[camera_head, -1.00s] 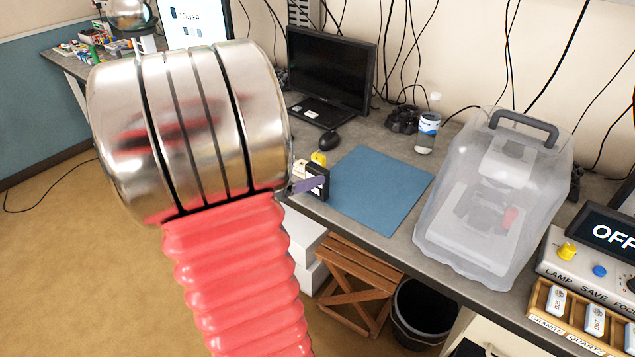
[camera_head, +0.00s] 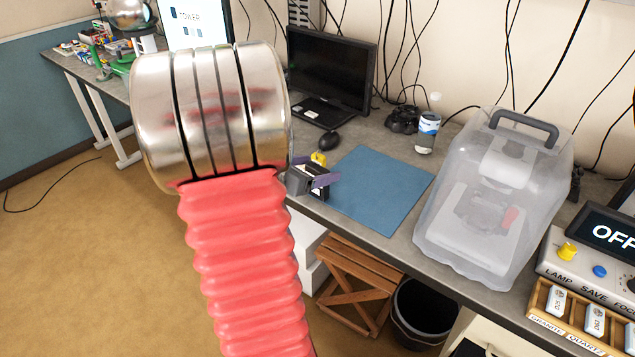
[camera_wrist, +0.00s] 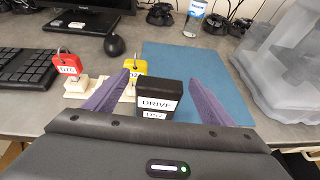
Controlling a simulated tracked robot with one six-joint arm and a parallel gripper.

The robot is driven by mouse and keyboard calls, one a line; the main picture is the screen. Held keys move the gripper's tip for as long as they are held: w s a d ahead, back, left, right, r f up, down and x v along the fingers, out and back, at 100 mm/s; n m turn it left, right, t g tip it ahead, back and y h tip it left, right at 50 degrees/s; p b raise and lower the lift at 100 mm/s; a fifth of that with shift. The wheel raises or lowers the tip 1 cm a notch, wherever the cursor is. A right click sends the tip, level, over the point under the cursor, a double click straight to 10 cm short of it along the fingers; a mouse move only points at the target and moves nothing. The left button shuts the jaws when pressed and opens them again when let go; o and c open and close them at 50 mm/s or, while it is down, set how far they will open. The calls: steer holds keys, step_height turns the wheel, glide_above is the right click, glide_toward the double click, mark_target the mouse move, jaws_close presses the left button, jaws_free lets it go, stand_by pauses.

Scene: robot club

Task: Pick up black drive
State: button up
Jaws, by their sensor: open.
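The black drive (camera_wrist: 158,94) stands upright in the wrist view, with white labels reading "DRIVE" and what looks like "D52". My gripper (camera_wrist: 163,92) is open, with one purple finger on each side of the drive and a gap showing on both sides. The drive's lower part is hidden behind the gripper's dark body. In the head view my gripper (camera_head: 314,178) is at the desk's front edge, beside the blue mat (camera_head: 375,190). The drive is hard to make out there.
A red padlock tag (camera_wrist: 66,66) and a yellow one (camera_wrist: 134,68) stand on pale blocks just behind and left of the drive. A black mouse (camera_head: 329,140), a bottle (camera_head: 428,132) and a clear-covered machine (camera_head: 480,245) are farther off. The mat's middle is clear.

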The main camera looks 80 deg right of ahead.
steer(key=shift+s+d+f, duration=0.15)
steer(key=shift+d, duration=0.15)
steer(key=shift+c, duration=0.4)
steer(key=c, duration=1.2)
